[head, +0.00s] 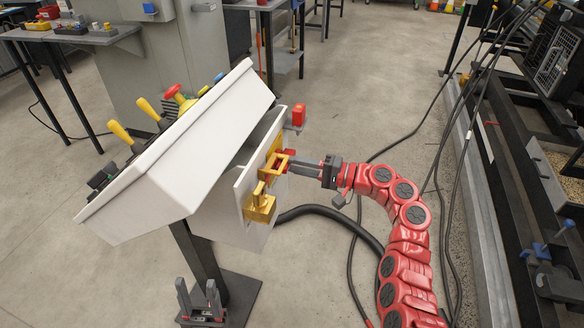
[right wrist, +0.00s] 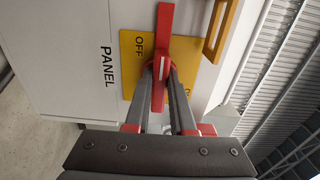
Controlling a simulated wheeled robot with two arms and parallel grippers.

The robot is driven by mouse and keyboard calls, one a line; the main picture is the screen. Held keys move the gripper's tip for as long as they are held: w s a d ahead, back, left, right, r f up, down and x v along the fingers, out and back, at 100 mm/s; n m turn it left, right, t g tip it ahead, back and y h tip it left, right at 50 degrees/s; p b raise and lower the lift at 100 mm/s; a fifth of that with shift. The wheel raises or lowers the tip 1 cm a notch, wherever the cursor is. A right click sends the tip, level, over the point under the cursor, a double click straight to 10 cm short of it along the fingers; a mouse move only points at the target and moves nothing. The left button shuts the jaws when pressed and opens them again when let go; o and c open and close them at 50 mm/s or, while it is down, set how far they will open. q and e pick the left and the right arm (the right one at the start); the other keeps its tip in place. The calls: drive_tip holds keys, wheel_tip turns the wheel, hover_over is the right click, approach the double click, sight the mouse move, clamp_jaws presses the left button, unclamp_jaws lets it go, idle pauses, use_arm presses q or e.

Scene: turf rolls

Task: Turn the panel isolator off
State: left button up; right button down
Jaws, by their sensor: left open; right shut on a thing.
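The panel isolator is a red bar handle (right wrist: 165,30) on a yellow plate (right wrist: 130,62) in the right wrist view. The plate reads OFF on the left; a second label on the right is mostly hidden. The bar stands lengthwise up the picture. My right gripper (right wrist: 163,72) is shut on the red handle, a finger on each side. In the head view my right gripper (head: 296,163) reaches the side of the white box under the sloped console (head: 190,150). My left gripper (head: 198,291) is open and empty at the bottom, near the console's post.
Levers (head: 122,132) top the console. Black cables lie on the floor to the right.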

idle(0.4)
drive_tip(key=c, duration=0.8)
unclamp_jaws()
drive_tip(key=shift+o, duration=0.2)
drive_tip(key=shift+d, duration=0.1)
drive_tip(key=v, duration=1.7)
drive_tip(key=shift+d, duration=0.1)
